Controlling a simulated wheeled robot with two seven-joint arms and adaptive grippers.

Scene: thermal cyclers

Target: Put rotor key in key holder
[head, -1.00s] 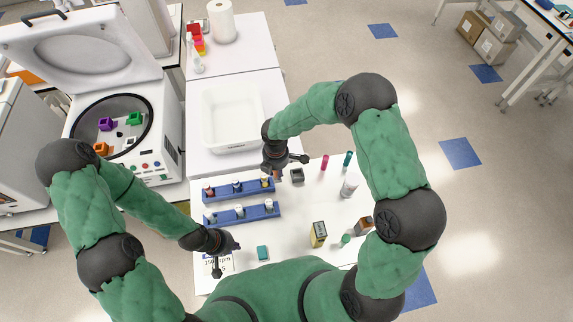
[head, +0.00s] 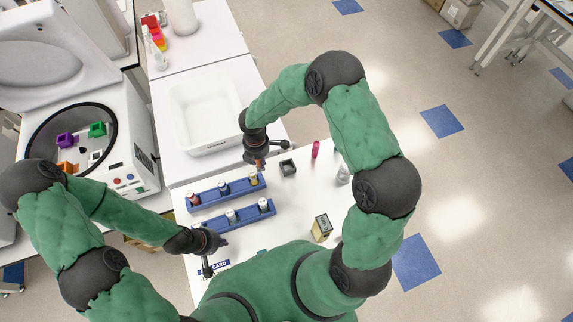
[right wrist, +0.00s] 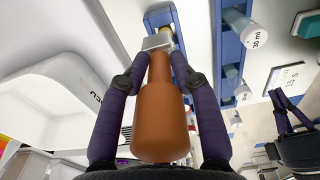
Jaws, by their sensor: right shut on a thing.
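My right gripper (head: 260,158) is over the white bench, beside a small dark grey square block (head: 288,168) that looks like the key holder. In the right wrist view its two fingers (right wrist: 160,68) are shut on the rotor key, whose orange-brown handle (right wrist: 162,120) points toward the camera. A pale grey square part (right wrist: 158,42) shows at the far end of the handle; I cannot tell whether it belongs to the key. The key's lower end is hidden. My left gripper (head: 214,256) is open and empty near the bench's front left, its fingers spread.
Two blue racks (head: 238,217) with capped vials lie left of the block. A white tub (head: 205,112) stands behind them. An open centrifuge (head: 70,140) with coloured pieces is at left. A yellow-black box (head: 322,227) and a pink tube (head: 315,149) are at right.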

